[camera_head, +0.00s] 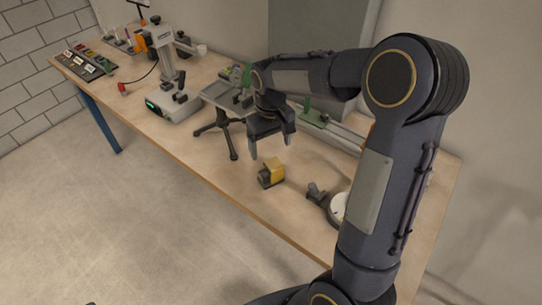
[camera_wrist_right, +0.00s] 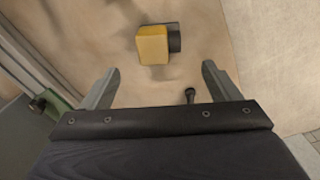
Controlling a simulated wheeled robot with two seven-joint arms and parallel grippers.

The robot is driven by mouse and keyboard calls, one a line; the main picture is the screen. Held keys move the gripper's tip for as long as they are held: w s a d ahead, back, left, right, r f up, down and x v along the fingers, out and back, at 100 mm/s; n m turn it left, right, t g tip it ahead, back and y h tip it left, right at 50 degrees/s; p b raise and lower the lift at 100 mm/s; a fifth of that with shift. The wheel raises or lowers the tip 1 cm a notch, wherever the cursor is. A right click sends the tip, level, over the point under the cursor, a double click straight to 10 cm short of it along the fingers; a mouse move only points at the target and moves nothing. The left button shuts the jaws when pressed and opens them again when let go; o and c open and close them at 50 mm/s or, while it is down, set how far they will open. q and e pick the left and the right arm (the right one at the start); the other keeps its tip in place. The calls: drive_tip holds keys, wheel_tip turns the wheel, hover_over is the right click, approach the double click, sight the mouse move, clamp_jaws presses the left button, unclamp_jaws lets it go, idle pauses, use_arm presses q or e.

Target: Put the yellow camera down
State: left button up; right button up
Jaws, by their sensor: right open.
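The yellow camera (camera_head: 273,171) sits on the wooden workbench (camera_head: 215,165), near its front edge, in the head view. It has a yellow body and a dark part on one side. My right gripper (camera_head: 269,147) is just above and behind it, open and empty, with its fingers apart. In the right wrist view the yellow camera (camera_wrist_right: 153,44) lies beyond the open fingertips (camera_wrist_right: 160,72), and neither finger touches it. My left gripper is not in view.
A small tilting table on a dark tripod (camera_head: 226,125) stands left of my right gripper. A microscope-like stand (camera_head: 172,90) is further left. A small dark object (camera_head: 316,191) and a round white-faced item (camera_head: 337,208) lie right of the camera. Bare bench surrounds the camera.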

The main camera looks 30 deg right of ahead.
drive_tip(key=s+a+r+t+y, duration=0.25)
drive_tip(key=s+r, duration=0.45)
drive_tip(key=s, duration=0.4)
drive_tip(key=s+a+f+m+t, duration=0.1)
drive_tip(key=s+a, duration=0.1)
drive_tip(key=s, duration=0.3)
drive_tip(key=s+a+t+y, duration=0.1)
drive_tip(key=s+a+t, duration=0.1)
drive_tip(key=s, duration=0.4)
drive_tip(key=shift+a+f+m, duration=0.35)
drive_tip(key=shift+a+m, duration=0.05)
drive_tip(key=shift+a, duration=0.05)
drive_tip(key=shift+c, duration=0.3)
